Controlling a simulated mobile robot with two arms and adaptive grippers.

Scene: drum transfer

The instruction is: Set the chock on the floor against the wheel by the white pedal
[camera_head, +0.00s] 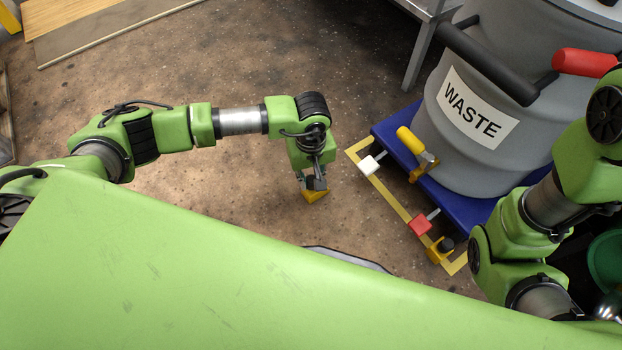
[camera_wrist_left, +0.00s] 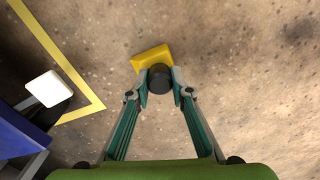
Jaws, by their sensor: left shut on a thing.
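The yellow chock (camera_head: 315,196) with a black knob is in my left gripper (camera_head: 314,183). In the left wrist view, the fingers (camera_wrist_left: 160,80) are shut on the black knob, and the yellow wedge (camera_wrist_left: 150,57) sticks out beyond them. The chock is over bare floor, left of the blue dolly (camera_head: 385,133); I cannot tell whether it touches the floor. The white pedal (camera_head: 370,164) sticks out at the dolly's left corner and shows in the left wrist view (camera_wrist_left: 48,88). My right gripper is out of view.
A grey WASTE drum (camera_head: 440,150) stands on the dolly. A red pedal (camera_head: 420,225) and another yellow chock (camera_head: 438,250) are at its near edge. Yellow tape (camera_head: 392,203) marks the floor around it. A metal table leg (camera_head: 417,60) stands behind.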

